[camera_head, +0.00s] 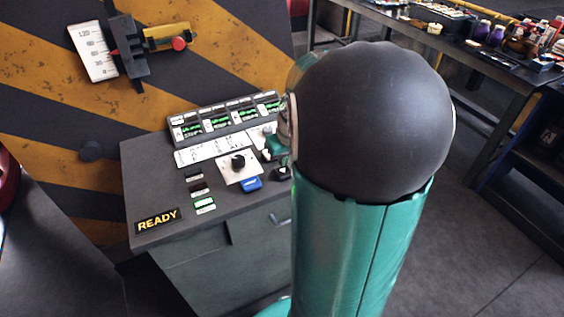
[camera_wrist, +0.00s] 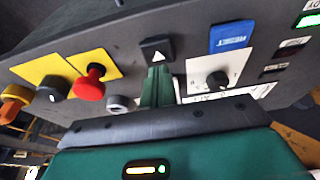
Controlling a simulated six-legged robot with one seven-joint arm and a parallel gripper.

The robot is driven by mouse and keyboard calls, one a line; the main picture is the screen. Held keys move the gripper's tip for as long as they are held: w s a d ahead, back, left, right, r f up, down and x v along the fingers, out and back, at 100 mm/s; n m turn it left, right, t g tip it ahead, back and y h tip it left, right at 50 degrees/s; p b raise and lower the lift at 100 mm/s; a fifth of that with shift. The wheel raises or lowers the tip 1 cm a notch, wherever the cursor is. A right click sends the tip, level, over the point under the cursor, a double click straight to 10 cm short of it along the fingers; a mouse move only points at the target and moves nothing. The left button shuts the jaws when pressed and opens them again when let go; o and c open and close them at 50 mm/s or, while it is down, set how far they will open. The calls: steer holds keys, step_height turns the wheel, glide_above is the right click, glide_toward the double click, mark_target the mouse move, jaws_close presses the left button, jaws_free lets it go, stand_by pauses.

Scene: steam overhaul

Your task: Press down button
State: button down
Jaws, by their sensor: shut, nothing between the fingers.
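A black square button (camera_wrist: 156,50) with a white triangle sits on the dark console in the wrist view. The triangle points up in that picture, where the panel's lettering is upside down. My gripper (camera_wrist: 158,72) is shut and empty, its green fingertips close to the button's lower edge. I cannot tell whether they touch it. In the head view my gripper (camera_head: 273,147) shows only in part beside my arm, above the console's right side. A dark button (camera_head: 282,173) shows just below it there, partly hidden by my arm.
The console (camera_head: 235,235) also carries a blue RESET button (camera_wrist: 231,36), a black knob (camera_wrist: 217,80) on a white plate, a red knob (camera_wrist: 90,85), a grey key switch (camera_wrist: 117,103) and a lit READY sign (camera_head: 158,220). A striped wall (camera_head: 45,130) stands behind. A workbench (camera_head: 440,40) stands at right.

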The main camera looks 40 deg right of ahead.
mark_target(284, 173)
steer(key=shift+f, duration=1.15)
steer(key=shift+f, duration=0.1)
steer(key=shift+s+f, duration=0.1)
steer(key=shift+f, duration=0.8)
steer(key=shift+s+a+f, duration=0.15)
steer(key=shift+a+f, duration=0.05)
steer(key=shift+f, duration=0.1)
steer(key=shift+w+d+r, duration=0.15)
steer(key=shift+w+r, duration=0.05)
steer(key=shift+r, duration=0.1)
steer(key=shift+w+d+r, duration=0.1)
steer(key=shift+w+r, duration=0.1)
steer(key=shift+r, duration=0.3)
steer(key=shift+w+d+r, duration=0.1)
steer(key=shift+w+r, duration=0.05)
steer(key=shift+r, duration=0.3)
steer(key=v, duration=1.3)
